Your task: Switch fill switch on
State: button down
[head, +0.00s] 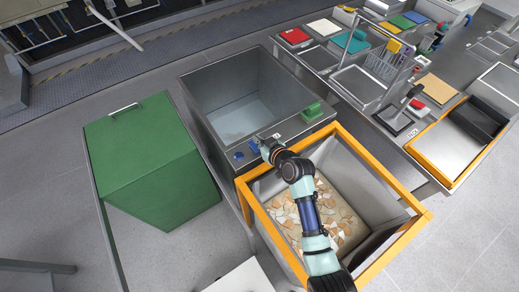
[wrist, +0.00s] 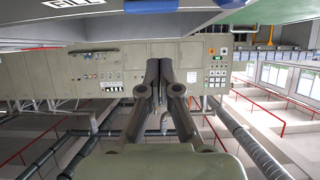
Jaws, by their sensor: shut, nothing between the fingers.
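The fill switch cannot be made out clearly. A small white label (head: 277,136) sits on the front rim of the grey tank (head: 225,95), and a large-lettered label (wrist: 72,3) shows cut off at the top left of the wrist view. A blue part (head: 238,155) is on the same rim, left of my gripper (head: 266,144).
A green block (head: 311,112) sits on the rim to the right. The orange-framed bin (head: 405,232) with broken pieces lies under my arm. A large green box (head: 150,160) stands left. A bench with trays and a wire basket (head: 388,62) is at upper right.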

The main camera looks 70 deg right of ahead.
jog(key=f, duration=0.2)
jog(key=f+b, duration=0.1)
jog(key=shift+s+a+f, duration=0.3)
jog(key=shift+s+f, duration=0.05)
jog(key=shift+f, duration=0.05)
jog(key=shift+w+d, duration=0.1)
jog(key=shift+f, duration=0.1)
